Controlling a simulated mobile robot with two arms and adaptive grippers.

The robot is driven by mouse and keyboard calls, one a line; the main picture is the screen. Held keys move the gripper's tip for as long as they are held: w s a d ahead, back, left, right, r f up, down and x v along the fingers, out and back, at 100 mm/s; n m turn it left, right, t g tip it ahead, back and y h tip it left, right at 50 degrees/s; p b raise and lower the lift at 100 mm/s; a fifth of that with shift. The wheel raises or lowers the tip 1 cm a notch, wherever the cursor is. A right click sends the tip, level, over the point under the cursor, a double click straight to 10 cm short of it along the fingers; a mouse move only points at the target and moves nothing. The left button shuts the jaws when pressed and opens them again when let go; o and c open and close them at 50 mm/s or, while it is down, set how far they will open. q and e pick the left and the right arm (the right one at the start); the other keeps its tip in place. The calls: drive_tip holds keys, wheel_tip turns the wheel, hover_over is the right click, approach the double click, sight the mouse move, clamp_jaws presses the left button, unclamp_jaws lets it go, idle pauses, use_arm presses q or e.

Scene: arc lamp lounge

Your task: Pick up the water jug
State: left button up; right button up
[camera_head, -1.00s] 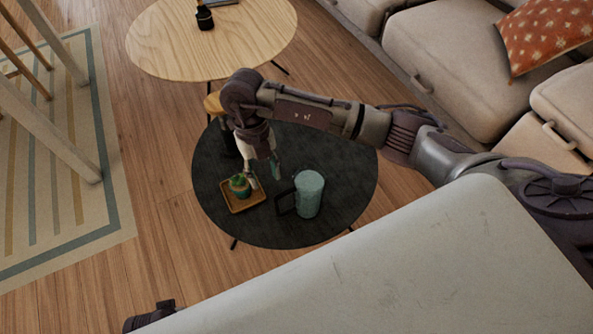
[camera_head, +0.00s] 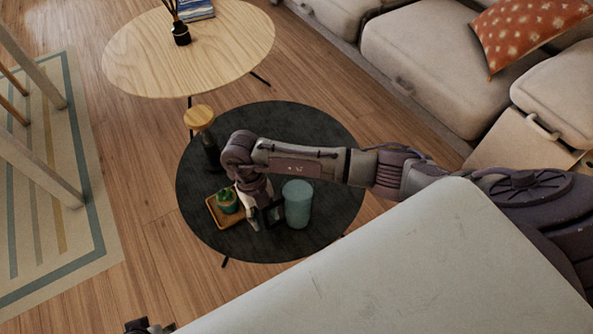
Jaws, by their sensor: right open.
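The water jug (camera_head: 298,206) is a pale blue-green cylinder with a dark handle on its left side. It stands upright on the round black table (camera_head: 322,135). My right gripper (camera_head: 262,220) points down just left of the jug, beside the handle. It is open, with its fingers low near the handle; whether they touch it or reach around it I cannot tell. The handle is partly hidden by the gripper.
A wooden tray (camera_head: 213,212) with a small green plant (camera_head: 228,200) is close left of my gripper. A dark item with a wooden round top (camera_head: 199,117) stands behind. A pale wood table (camera_head: 190,60) is at the back, a sofa (camera_head: 425,65) at right.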

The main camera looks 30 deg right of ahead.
drive_tip(key=shift+s+f, duration=0.15)
drive_tip(key=shift+f, duration=0.55)
clamp_jaws()
drive_tip(key=shift+r, duration=0.1)
